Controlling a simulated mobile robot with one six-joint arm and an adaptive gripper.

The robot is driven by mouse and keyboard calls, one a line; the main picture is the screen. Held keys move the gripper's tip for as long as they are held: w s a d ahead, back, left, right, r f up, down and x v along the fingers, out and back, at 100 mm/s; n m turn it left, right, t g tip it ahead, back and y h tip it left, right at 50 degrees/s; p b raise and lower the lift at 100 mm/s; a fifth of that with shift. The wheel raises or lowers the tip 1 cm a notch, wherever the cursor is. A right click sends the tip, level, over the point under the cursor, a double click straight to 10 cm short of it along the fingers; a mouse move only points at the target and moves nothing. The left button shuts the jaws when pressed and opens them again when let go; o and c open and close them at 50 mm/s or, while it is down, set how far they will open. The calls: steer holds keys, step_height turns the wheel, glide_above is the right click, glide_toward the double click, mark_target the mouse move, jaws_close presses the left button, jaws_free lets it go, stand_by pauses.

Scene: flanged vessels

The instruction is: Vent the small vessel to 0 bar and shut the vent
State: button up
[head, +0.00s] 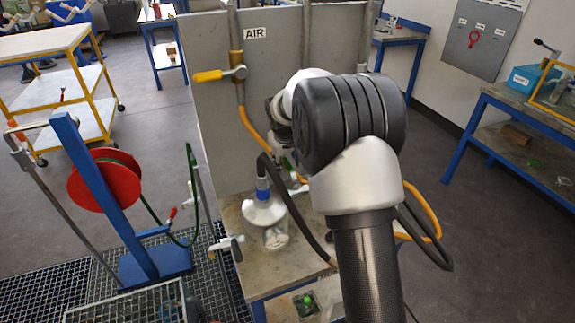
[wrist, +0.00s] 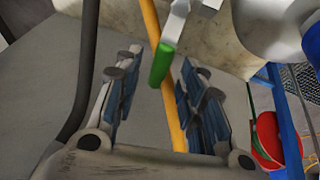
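The small vessel (head: 265,222), pale grey with flanges, stands on the bench; a blue fitting (head: 262,190) sits on its top. A white-handled valve (head: 227,243) is at its left side. A green-tipped lever (head: 287,165) shows behind the vessel, partly hidden by my arm. In the wrist view, a green handle (wrist: 163,64) on a pale lever lies at my gripper (wrist: 160,60). My gripper is open, its blue-padded fingers on either side of the handle with gaps; the depth between them is unclear. No pressure reading is visible, and I cannot tell which valve is the vent.
A grey panel marked AIR (head: 256,33) stands behind the vessel, with a yellow-handled valve (head: 220,74) on its pipe. A yellow hose (wrist: 156,30) and black hose (wrist: 82,80) run close to my gripper. A red hose reel (head: 105,187) stands left.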

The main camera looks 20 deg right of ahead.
steer(key=shift+w+d+f, duration=0.1)
steer(key=shift+w+f, duration=0.15)
steer(key=shift+f, duration=0.25)
steer(key=shift+c, duration=0.6)
jaws_close()
